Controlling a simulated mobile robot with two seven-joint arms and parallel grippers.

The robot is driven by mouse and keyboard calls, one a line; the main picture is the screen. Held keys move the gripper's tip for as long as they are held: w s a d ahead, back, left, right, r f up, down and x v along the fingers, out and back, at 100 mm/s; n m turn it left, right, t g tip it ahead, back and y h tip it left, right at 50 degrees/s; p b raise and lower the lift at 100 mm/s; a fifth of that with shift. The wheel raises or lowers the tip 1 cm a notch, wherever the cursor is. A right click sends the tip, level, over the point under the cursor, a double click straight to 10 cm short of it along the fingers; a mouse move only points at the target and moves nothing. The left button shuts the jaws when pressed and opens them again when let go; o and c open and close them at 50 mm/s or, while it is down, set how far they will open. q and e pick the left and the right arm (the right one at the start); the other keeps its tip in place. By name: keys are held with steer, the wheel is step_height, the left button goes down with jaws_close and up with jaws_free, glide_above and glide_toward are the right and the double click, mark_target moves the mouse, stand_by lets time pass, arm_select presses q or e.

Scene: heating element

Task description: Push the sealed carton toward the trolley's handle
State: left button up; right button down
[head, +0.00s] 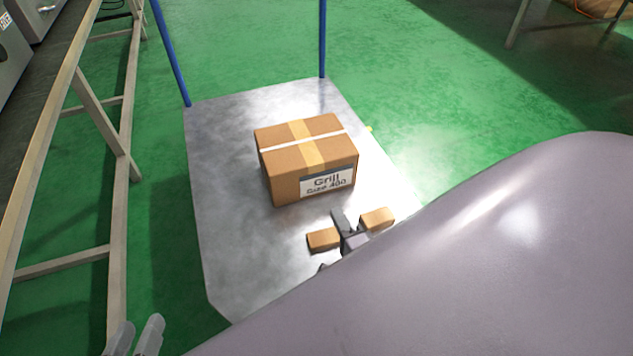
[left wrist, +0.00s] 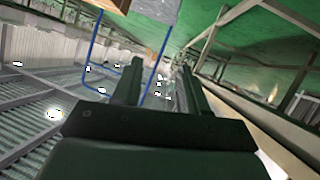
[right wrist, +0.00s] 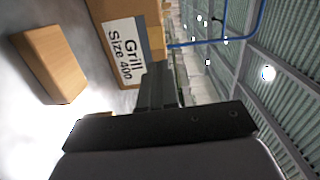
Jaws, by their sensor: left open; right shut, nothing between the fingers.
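The sealed carton (head: 290,185), brown with tape and a "Grill Size 400" label, sits upright on the trolley's metal platform (head: 225,240). My left gripper (head: 136,338) is open and empty at the bottom left, off the platform.
Two small brown blocks (head: 323,239) (head: 377,219) lie on either side of my right gripper. A metal-framed table (head: 120,150) stands left of the trolley. Green floor (head: 450,80) is open to the right. My own arm covers the lower right.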

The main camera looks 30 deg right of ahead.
steer(key=b, duration=0.4)
glide_toward(316, 167)
steer(key=a+x, duration=0.1)
steer(key=x, duration=0.2)
steer(key=shift+w+d+f+m, duration=0.1)
steer(key=shift+w+d+m, duration=0.1)
steer(key=shift+w+d, duration=0.3)
steer(key=shift+w+d+f+m, duration=0.15)
steer(key=shift+w+d+m, duration=0.1)
steer(key=shift+w, duration=0.45)
arm_select(q)
steer(key=shift+w+d+f+t+h+b, duration=0.3)
steer(key=shift+w+d+f+h+b, duration=0.1)
steer(key=shift+d+f+h, duration=0.2)
arm_select(e)
steer(key=shift+w+d+r, duration=0.15)
steer(key=shift+w, duration=0.55)
arm_select(q)
steer(key=shift+r, duration=0.1)
